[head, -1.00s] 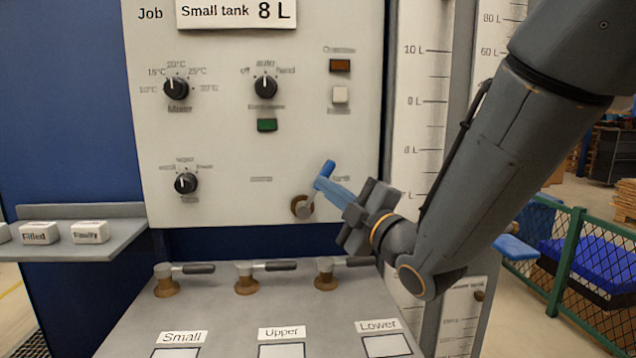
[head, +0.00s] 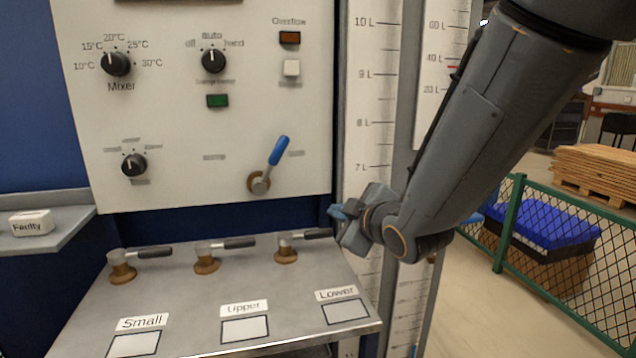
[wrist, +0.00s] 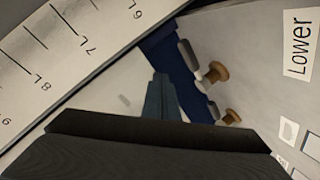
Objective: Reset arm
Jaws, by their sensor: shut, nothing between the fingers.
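My gripper (head: 341,212) is shut and empty. In the head view it is in front of the scale column, below and to the right of the blue-handled lever (head: 276,152) on the panel, and apart from it. The blue handle tilts up and to the right. In the wrist view my shut fingers (wrist: 159,82) show at the centre, with free space around their tips.
Three valves with dark handles stand on the bench; the Lower valve (head: 286,250) is nearest my gripper. The scale column (head: 372,100) is behind my arm. A shelf holds the Faulty block (head: 31,223) at left. A green fence (head: 508,220) stands at right.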

